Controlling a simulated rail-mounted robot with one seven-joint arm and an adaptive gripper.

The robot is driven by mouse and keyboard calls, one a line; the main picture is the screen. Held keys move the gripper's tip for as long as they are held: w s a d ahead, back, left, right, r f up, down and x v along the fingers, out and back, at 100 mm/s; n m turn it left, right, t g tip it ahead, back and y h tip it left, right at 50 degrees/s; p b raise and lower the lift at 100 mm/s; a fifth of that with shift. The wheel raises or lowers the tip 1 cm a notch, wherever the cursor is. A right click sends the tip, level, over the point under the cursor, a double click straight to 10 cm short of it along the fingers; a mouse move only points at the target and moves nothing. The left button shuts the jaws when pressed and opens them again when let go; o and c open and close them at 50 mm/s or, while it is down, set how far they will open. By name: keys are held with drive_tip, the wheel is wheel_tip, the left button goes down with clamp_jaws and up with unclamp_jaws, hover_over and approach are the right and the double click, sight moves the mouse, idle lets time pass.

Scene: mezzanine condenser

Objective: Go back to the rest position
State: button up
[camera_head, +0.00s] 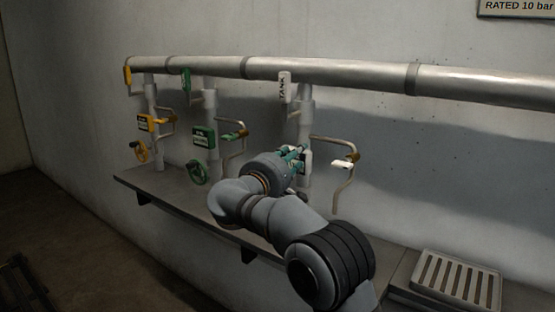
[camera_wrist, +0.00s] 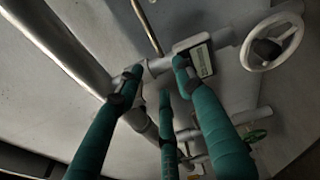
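My gripper (camera_head: 293,156) is in front of the right-hand pipe column, the one with a white TANK tag (camera_head: 284,86). In the wrist view its teal fingers (camera_wrist: 157,76) stand apart with no object clearly held between them. Past the fingertips are a pipe and a white-framed label plate (camera_wrist: 200,60). A white handwheel (camera_wrist: 272,43) is to their right. In the head view my gripper and arm hide much of this column's lower part. I cannot tell whether a fingertip touches the pipe or plate.
A thick header pipe (camera_head: 350,74) runs along the wall. To the left stand a green-tagged column with a green handwheel (camera_head: 197,172) and a yellow-tagged one with a yellow handwheel (camera_head: 138,151). A white-handled branch pipe (camera_head: 343,164) is to the right. A slatted tray (camera_head: 457,280) sits at lower right.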

sight(341, 165)
drive_tip(key=d+f+h+b, duration=0.1)
drive_tip(key=d, duration=0.3)
drive_tip(key=d+f+m+g+h+b, duration=0.1)
drive_tip(key=d, duration=0.4)
drive_tip(key=w+d+f+m+b, duration=0.1)
drive_tip(key=d, duration=0.3)
drive_tip(key=shift+w+d+f+g+h+b, duration=0.1)
drive_tip(key=shift+d+f+g+h+b, duration=0.1)
drive_tip(key=shift+g+h+b, duration=0.15)
drive_tip(key=shift+d+m+b, duration=0.1)
drive_tip(key=shift+m+b, duration=0.5)
drive_tip(key=shift+m, duration=0.1)
drive_tip(key=shift+r+m+b, duration=0.15)
drive_tip(key=shift+m+b, duration=0.45)
drive_tip(key=shift+b, duration=0.15)
drive_tip(key=shift+r+m+b, duration=0.15)
drive_tip(key=shift+m+b, duration=0.15)
drive_tip(key=shift+m, duration=0.1)
drive_tip(key=shift+r, duration=0.1)
drive_tip(key=shift+a, duration=0.2)
